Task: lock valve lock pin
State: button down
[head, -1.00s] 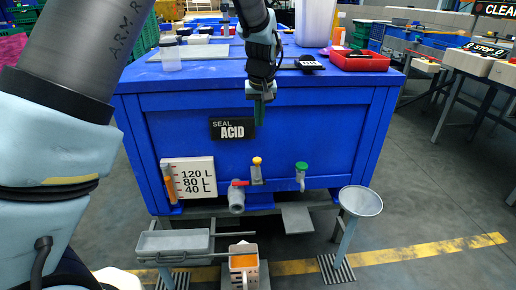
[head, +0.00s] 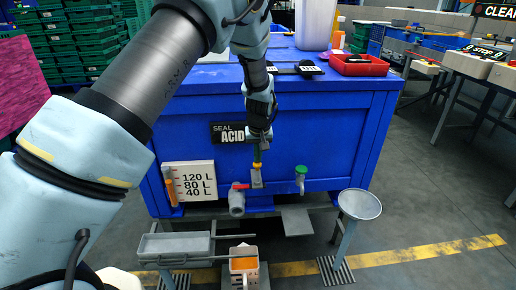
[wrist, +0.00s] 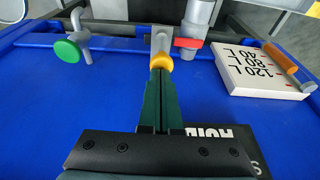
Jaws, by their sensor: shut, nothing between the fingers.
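The lock pin (head: 257,166) has a yellow knob and sits in a grey bracket (head: 257,180) on the front of the blue tank. Beside it, to its left in the head view, is the valve with a red handle (head: 240,186) and grey pipe. My gripper (head: 258,153) points down just above the yellow knob, its green fingers shut and empty. In the wrist view the gripper (wrist: 158,80) has its fingertips right at the yellow knob (wrist: 161,62); I cannot tell whether they touch it. The red handle (wrist: 188,43) shows to the right there.
The blue tank (head: 330,140) fills the middle. A green-handled tap (head: 301,172) is to the right of the pin, and a level gauge board (head: 192,182) to the left. A grey funnel (head: 360,204) and an orange-filled container (head: 243,263) stand below.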

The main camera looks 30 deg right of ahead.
aim_at(258, 164)
jog(key=shift+f, duration=0.1)
notch_tip(258, 164, down, 4)
jog(key=shift+r+b, duration=0.2)
jog(key=shift+b, duration=0.8)
jog(key=shift+r, duration=0.1)
jog(key=shift+r+p, duration=0.4)
notch_tip(258, 164, up, 4)
jog(key=shift+w+f+p, duration=0.15)
jog(key=shift+f+p, duration=0.1)
jog(key=shift+p, duration=0.85)
jog(key=d+b+v, duration=0.1)
jog(key=v, duration=0.8)
jog(key=shift+s+a+r, duration=0.2)
jog(key=shift+a+r, duration=0.2)
jog(key=shift+a, duration=0.1)
